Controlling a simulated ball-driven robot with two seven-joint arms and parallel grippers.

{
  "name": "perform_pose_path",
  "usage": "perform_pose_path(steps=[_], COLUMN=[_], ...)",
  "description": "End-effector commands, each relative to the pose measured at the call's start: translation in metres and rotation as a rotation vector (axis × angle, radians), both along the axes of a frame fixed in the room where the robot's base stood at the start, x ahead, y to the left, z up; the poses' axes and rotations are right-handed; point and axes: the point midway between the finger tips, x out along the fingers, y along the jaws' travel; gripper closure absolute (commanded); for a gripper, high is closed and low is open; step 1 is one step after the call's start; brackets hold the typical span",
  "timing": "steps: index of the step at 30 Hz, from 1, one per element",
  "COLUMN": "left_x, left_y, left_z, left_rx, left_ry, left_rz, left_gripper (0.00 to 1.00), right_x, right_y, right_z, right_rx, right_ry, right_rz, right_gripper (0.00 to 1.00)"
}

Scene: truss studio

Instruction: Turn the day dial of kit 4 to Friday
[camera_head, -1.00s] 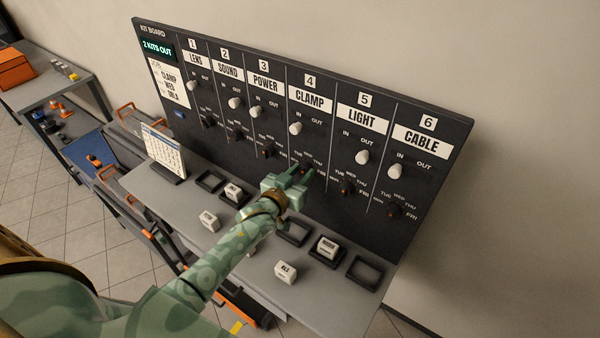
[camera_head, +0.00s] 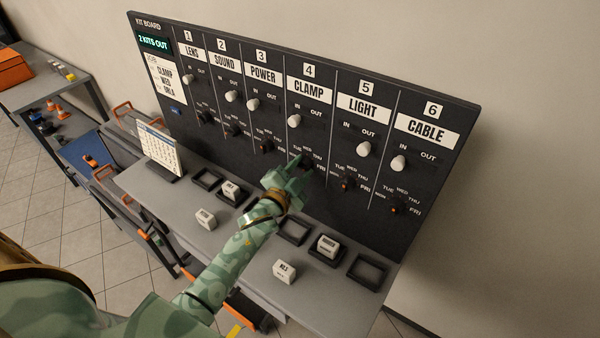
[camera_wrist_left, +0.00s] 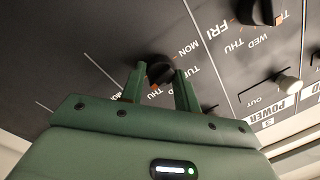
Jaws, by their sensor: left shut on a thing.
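The kit 4 column, labelled CLAMP (camera_head: 309,90), is on the dark kit board. My left gripper (camera_head: 302,168) reaches its day dial from below and mostly hides it in the head view. In the left wrist view the dark day dial (camera_wrist_left: 160,71) sits between the two green fingers, and my left gripper (camera_wrist_left: 160,84) is shut on it. MON, TUE and THU show around it there, turned sideways. Which day its pointer marks I cannot tell. My right gripper is in neither view.
The kit 4 IN/OUT knob (camera_head: 294,121) is just above. The neighbouring day dials of kit 3 (camera_head: 266,146) and kit 5 (camera_head: 347,184) are close on either side. Below, the grey shelf (camera_head: 328,290) holds trays, white blocks and a calendar (camera_head: 160,150).

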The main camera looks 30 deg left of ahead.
Motion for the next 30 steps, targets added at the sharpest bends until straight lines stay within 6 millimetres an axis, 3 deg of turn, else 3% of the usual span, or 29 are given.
perform_pose_path(steps=[10, 27, 28, 30], left_x=[-0.0007, -0.0005, -0.0005, -0.0004], left_y=[-0.0001, 0.0000, 0.0000, 0.0000], left_z=[-0.0032, -0.0022, -0.0022, -0.0020], left_rx=[0.144, 0.171, 0.171, 0.171], left_ry=[-0.016, -0.019, -0.020, -0.021], left_rz=[0.001, 0.000, 0.000, 0.000], left_gripper=[0.91, 0.91, 0.60, 0.47], right_x=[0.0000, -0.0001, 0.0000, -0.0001], right_y=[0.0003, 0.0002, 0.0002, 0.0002], right_z=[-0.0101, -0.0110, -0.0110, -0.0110], right_rx=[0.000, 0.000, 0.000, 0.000], right_ry=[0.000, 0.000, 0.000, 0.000], right_rz=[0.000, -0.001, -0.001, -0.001], right_gripper=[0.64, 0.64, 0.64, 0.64])
